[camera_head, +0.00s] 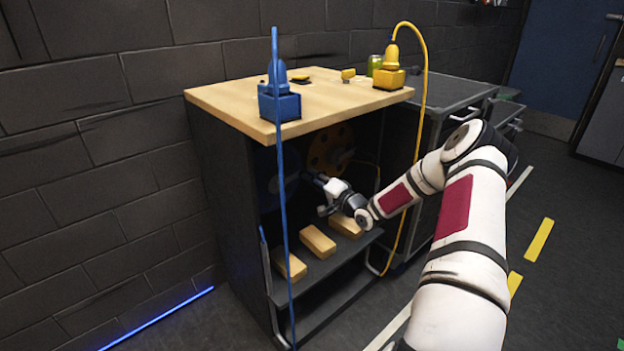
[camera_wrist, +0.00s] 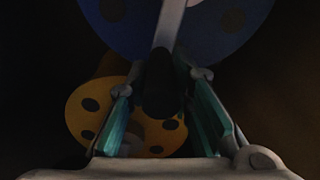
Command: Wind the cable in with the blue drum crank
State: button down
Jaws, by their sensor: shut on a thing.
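The blue drum (camera_wrist: 112,28) fills the top of the wrist view. In the head view it is a dim disc (camera_head: 280,186) inside the dark cabinet. A pale crank arm (camera_wrist: 171,22) crosses its face and ends in a dark handle (camera_wrist: 160,88). My gripper (camera_wrist: 160,80) is shut on this crank handle, one finger on each side. In the head view my gripper (camera_head: 313,180) reaches into the cabinet, and the handle is too small to make out. The blue cable (camera_head: 283,215) hangs in front of the cabinet, beside a blue plug-like piece (camera_head: 279,98) on the top.
A yellow drum (camera_head: 327,150) sits beside the blue one, and behind my fingers in the wrist view (camera_wrist: 85,108). A yellow cable (camera_head: 421,110) loops down the cabinet's right side. Wooden blocks (camera_head: 318,241) lie on the shelf below my gripper. A wooden top (camera_head: 235,100) lies above.

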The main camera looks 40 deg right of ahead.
jog(key=shift+s+d+f, duration=0.1)
jog(key=shift+f, duration=0.5)
jog(key=c, duration=1.4)
grip_release()
jog(key=shift+r, duration=0.1)
jog(key=shift+s, duration=0.4)
jog(key=s, duration=1.1)
jog(key=shift+d, duration=0.15)
